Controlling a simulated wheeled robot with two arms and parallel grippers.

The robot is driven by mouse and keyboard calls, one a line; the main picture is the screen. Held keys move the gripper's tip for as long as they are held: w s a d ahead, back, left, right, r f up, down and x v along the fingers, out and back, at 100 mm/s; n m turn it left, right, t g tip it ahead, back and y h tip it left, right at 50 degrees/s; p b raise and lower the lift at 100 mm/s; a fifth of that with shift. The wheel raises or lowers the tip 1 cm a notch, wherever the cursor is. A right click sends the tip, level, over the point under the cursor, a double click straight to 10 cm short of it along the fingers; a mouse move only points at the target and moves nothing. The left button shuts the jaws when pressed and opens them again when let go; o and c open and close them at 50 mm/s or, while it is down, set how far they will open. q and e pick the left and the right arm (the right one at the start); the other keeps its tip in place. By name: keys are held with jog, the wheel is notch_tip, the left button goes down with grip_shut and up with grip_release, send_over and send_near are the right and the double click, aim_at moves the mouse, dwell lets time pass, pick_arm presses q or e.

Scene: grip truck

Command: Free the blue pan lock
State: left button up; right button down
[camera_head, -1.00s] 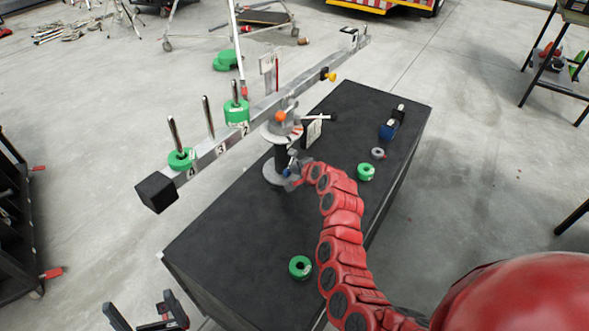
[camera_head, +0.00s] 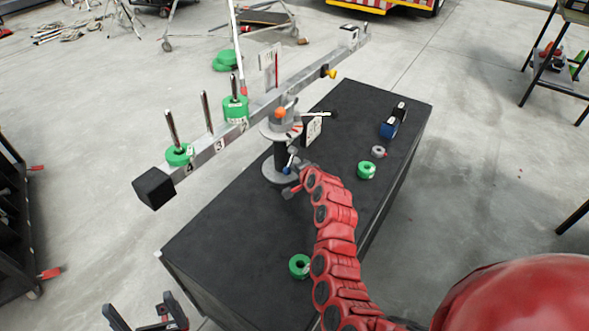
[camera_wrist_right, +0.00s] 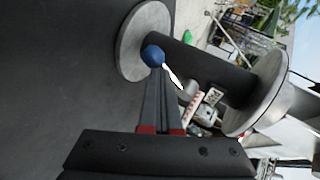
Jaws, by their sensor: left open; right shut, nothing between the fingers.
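The blue pan lock is a blue ball knob (camera_head: 287,170) low on the dark column of the stand in the head view. In the right wrist view the blue knob (camera_wrist_right: 153,56) sits on a short pale lever running toward the column. My right gripper (camera_head: 290,191) is shut and empty beside the column base. In the wrist view its fingertips (camera_wrist_right: 155,76) point at the knob and overlap its lower edge; I cannot tell whether they touch. My left gripper (camera_head: 147,318) is open and empty at the lower left, away from the stand.
A long grey beam (camera_head: 217,145) with pegs, green weights and a black end block (camera_head: 153,188) crosses above the column.

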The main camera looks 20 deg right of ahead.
jog(key=b, duration=0.1)
jog(key=f+n+t+h+b, duration=0.1)
jog(key=b, duration=0.1)
jog(key=f+t+b, duration=0.1)
jog(key=shift+w+d+n+b, duration=0.25)
jog(key=shift+d+n+b, duration=0.05)
jog(key=shift+n+b, duration=0.1)
jog(key=b, duration=0.1)
jog(key=n+t+h+b, duration=0.1)
jog(key=shift+w+d+f+b, duration=0.15)
jog(key=shift+w+d+b, duration=0.05)
jog(key=shift+d+b, duration=0.1)
jog(key=shift+w+d+n+t+b, duration=0.1)
jog(key=shift+n+t+b, duration=0.2)
jog(key=shift+t+b, duration=0.15)
